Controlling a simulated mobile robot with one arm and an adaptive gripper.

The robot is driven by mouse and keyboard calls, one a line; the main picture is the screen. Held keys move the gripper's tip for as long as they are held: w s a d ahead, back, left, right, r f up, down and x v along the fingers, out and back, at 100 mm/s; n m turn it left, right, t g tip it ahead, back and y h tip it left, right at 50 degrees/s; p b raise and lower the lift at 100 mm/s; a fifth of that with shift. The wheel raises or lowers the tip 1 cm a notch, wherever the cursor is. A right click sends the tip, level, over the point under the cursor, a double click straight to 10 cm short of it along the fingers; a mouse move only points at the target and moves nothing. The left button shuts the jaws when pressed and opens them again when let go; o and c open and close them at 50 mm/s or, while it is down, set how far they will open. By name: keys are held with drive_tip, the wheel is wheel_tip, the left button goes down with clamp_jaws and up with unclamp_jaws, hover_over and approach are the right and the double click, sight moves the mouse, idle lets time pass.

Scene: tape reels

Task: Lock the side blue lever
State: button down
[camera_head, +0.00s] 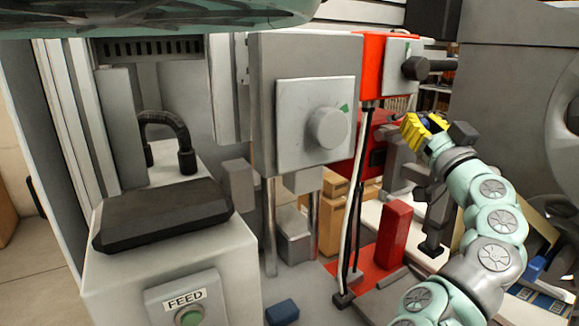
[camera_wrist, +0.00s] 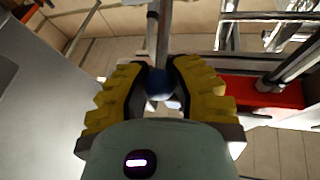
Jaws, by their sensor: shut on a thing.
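My gripper (camera_head: 424,130), with yellow ridged fingers, is at the right of the head view, beside the red machine. In the wrist view, my gripper (camera_wrist: 158,88) is shut on the round blue knob of the lever (camera_wrist: 158,84). The knob sits between the two fingertips, and a grey rod runs up from it in the picture. In the head view the fingers hide most of the knob, so the lever's angle is hard to tell there.
A red switch box (camera_head: 385,75) with a dark handle (camera_head: 428,68) stands just left of and above my gripper. A grey box with a round knob (camera_head: 328,128) is further left. A red block (camera_head: 394,235) stands below. A FEED button unit (camera_head: 187,305) is at front left.

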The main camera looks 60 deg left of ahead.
drive_tip(key=shift+m+t+y, duration=0.6)
drive_tip(key=shift+t+y, duration=0.2)
drive_tip(key=f+b, duration=0.2)
drive_tip(key=b, duration=0.4)
drive_tip(key=d+f+b, duration=0.1)
drive_tip(key=f+b, duration=0.1)
drive_tip(key=b, duration=0.5)
drive_tip(key=shift+f, duration=0.25)
drive_tip(key=shift+b, duration=0.65)
drive_tip(key=shift+r, duration=0.1)
drive_tip(key=c, duration=0.7)
unclamp_jaws()
drive_tip(key=shift+c, duration=0.2)
drive_tip(key=shift+r, duration=0.1)
